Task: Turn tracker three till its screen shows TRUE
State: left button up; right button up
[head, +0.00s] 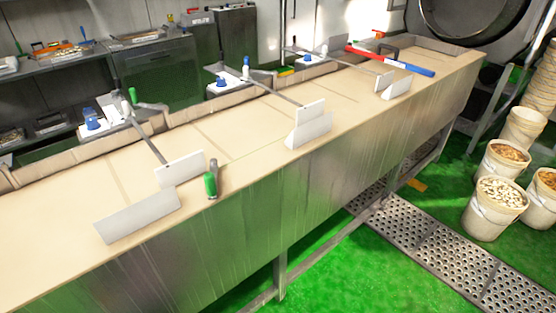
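No part labelled tracker three can be made out, and no screen text is legible. Blank white plates stand in pairs along the long beige-topped bench (90,195). The near pair is a large plate (136,215) and a smaller plate (180,168) behind it. The middle pair is a front plate (309,131) and a rear plate (310,109). The far pair is a front plate (397,89) and a rear plate (384,80). Thin dark rods run from the rear plates to the bench's back edge. Neither of my grippers is in view.
A green-handled tool (211,185) stands beside the near plates. A red and blue bar (392,61) lies at the bench's far end. Filled buckets (494,207) stand on the green floor at right. A perforated metal walkway (440,252) runs alongside the bench.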

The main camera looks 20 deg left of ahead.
aim_at(92, 123)
jog(key=u, duration=1.7)
jog(key=i+l+u, duration=0.2)
jog(key=u, duration=0.25)
jog(key=i+l+u, duration=0.15)
jog(key=l+u, duration=0.8)
jog(key=k+l, duration=0.15)
jog(key=k+l+z, duration=0.15)
jog(key=k, duration=0.5)
jog(key=i, duration=0.6)
